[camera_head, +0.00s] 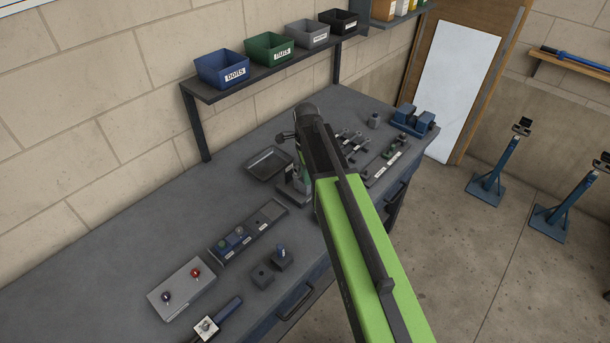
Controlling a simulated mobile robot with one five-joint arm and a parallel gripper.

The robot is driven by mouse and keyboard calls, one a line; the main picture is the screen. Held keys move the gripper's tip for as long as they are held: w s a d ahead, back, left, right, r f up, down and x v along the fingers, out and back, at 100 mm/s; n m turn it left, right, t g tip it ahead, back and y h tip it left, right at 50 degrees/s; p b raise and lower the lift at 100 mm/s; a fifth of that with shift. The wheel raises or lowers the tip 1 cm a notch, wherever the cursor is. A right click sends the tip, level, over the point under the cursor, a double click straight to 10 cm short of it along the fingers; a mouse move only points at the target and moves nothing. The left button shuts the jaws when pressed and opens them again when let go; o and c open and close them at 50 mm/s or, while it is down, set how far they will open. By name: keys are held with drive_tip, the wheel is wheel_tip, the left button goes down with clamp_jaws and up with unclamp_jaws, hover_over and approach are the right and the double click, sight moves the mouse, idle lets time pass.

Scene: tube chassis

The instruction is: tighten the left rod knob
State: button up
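My arm, green and black, reaches from the bottom right to the middle of the bench. Its dark end, my gripper (308,118), is over the back part of the bench; its fingers are hidden, so open or shut does not show. A small dark knob-like part (281,138) sticks out just left of my gripper; I cannot tell whether it is the left rod knob or touches my gripper. Below it a small grey fixture (291,188) stands on the bench, partly covered by my arm.
The grey bench (120,250) holds a dark tray (268,163), a box with a red and a dark knob (181,289), a parts rack (249,231), small blocks (263,275) and a blue vise (413,120). Several bins line the shelf (265,72). Blue stands (492,175) are on the floor.

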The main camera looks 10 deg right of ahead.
drive_tip(key=o, duration=0.4)
drive_tip(key=shift+r, duration=0.1)
wheel_tip(320, 180, up, 8)
drive_tip(key=p, duration=0.8)
drive_tip(key=shift+s, duration=0.1)
